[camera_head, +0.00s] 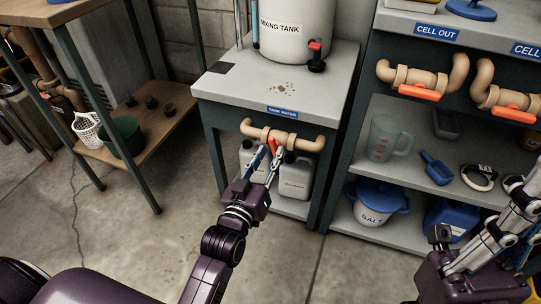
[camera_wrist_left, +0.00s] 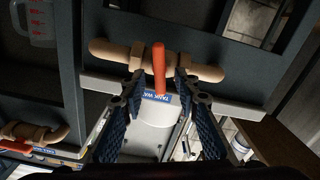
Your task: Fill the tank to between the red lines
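The white mixing tank (camera_head: 297,32) stands on the grey bench, its top cut off; no red lines show on its visible part. A tan pipe (camera_head: 309,144) labelled "TANK WATER" runs along the bench front. Its orange valve handle (camera_head: 275,145) stands across the pipe. My left gripper (camera_head: 266,151) is at the handle with its fingers apart. In the left wrist view the handle (camera_wrist_left: 158,68) lies between the fingertips (camera_wrist_left: 158,84), with gaps visible on both sides. My right gripper (camera_head: 497,236) is at the lower right, partly cut off; its finger opening is unclear.
Two "CELL OUT" pipes with orange handles (camera_head: 419,92) are on the right rack. Its shelves hold a clear measuring jug (camera_head: 386,138), a blue scoop (camera_head: 437,168) and a salt bucket (camera_head: 374,207). White jugs (camera_head: 296,178) stand under the bench. The floor (camera_head: 140,235) at left is clear.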

